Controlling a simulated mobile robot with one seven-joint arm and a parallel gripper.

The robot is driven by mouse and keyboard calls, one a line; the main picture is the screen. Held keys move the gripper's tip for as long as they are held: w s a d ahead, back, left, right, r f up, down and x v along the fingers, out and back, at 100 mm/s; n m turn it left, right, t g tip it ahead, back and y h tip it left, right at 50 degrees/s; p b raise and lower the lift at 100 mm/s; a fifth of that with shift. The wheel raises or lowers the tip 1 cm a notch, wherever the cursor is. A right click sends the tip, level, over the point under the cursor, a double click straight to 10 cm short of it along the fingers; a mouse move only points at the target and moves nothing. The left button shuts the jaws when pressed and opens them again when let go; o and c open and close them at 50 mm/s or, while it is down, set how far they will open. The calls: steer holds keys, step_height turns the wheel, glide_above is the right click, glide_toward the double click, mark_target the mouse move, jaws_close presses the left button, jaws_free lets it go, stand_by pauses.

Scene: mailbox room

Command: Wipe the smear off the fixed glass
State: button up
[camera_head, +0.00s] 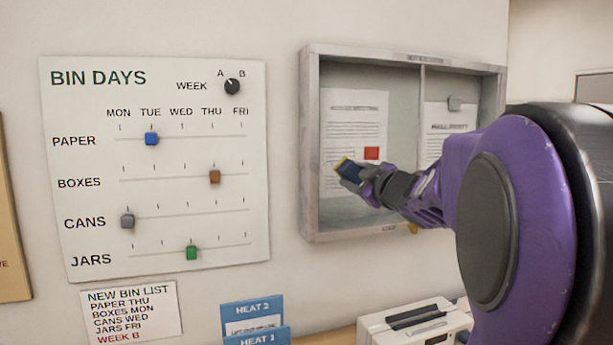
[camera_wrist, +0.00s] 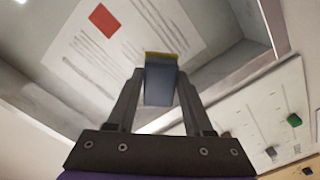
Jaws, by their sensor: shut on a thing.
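A grey-framed notice case (camera_head: 311,150) hangs on the wall, with a left and a right glass pane split by a thin upright bar. My gripper (camera_head: 368,178) is in front of the lower part of the left pane (camera_head: 400,110). It is shut on a dark blue block with a yellow edge (camera_head: 347,171), which also shows between the fingers in the wrist view (camera_wrist: 160,82). I cannot tell whether the block touches the glass. No smear can be made out clearly.
Behind the left pane is a paper notice (camera_head: 350,115) with a red square (camera_head: 372,153). A bin days board (camera_head: 90,100) with sliders hangs to the left. Below stand blue heat cards (camera_head: 252,311) and a pale box-like device (camera_head: 385,325). My arm covers the case's lower right.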

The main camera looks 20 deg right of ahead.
steer(key=shift+w, duration=0.95)
steer(key=shift+d, duration=0.1)
steer(key=d+p, duration=0.2)
steer(key=d, duration=0.1)
steer(key=shift+w+d+p, duration=0.1)
steer(key=shift+d+p, duration=0.2)
steer(key=shift+d, duration=0.1)
steer(key=shift+a+b, duration=0.75)
steer(key=shift+a, duration=1.4)
steer(key=shift+s+d, duration=0.2)
steer(key=shift+s, duration=2.7)
steer(key=shift+s, duration=0.15)
